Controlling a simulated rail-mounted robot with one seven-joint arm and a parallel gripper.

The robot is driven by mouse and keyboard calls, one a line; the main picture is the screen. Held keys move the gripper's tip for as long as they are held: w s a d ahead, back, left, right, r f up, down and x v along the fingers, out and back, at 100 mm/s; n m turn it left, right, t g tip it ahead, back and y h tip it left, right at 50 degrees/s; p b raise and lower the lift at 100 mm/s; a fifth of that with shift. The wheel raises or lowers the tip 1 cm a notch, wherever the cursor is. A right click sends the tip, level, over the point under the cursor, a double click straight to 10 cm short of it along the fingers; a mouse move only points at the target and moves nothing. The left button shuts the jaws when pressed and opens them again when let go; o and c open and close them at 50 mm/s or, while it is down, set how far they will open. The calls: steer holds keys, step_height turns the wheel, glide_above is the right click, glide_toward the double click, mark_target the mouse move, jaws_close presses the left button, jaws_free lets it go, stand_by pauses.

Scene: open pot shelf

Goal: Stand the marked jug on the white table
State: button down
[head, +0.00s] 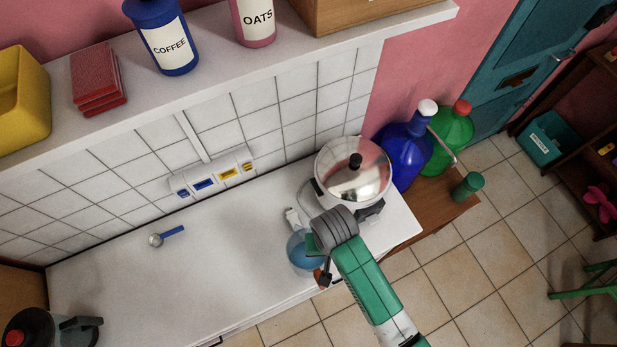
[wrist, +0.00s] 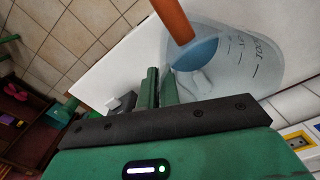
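The marked jug (head: 301,251) is see-through and bluish, near the front edge of the white table (head: 240,275), partly hidden by my arm. In the wrist view the jug (wrist: 248,55) shows dark marks on its wall, a blue patch inside and an orange-brown bar, seemingly its handle, beside it. I cannot tell whether it stands flat or is raised. My gripper (head: 318,262) is at the jug's right side. In the wrist view its green fingers (wrist: 160,72) are close together with a narrow gap, their tips by the jug's near edge. Whether they pinch any part of it is unclear.
A lidded steel cooker (head: 352,172) stands just behind my gripper. A small scoop (head: 165,237) lies on the table's left half, with clear room around it. A dark-based appliance (head: 50,328) is at the front left. A tiled wall with sockets (head: 212,181) bounds the back.

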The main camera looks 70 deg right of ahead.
steer(key=shift+w+a+f, duration=0.2)
steer(key=shift+w+f, duration=0.8)
steer(key=shift+w, duration=0.2)
steer(key=shift+w+a+f, duration=0.2)
steer(key=shift+w+f, duration=0.8)
steer(key=shift+w, duration=0.15)
steer(key=c, duration=1.6)
jaws_free()
steer(key=shift+f, duration=0.1)
step_height(320, 180, up, 12)
steer(key=shift+r+p, duration=0.1)
steer(key=shift+p, duration=0.35)
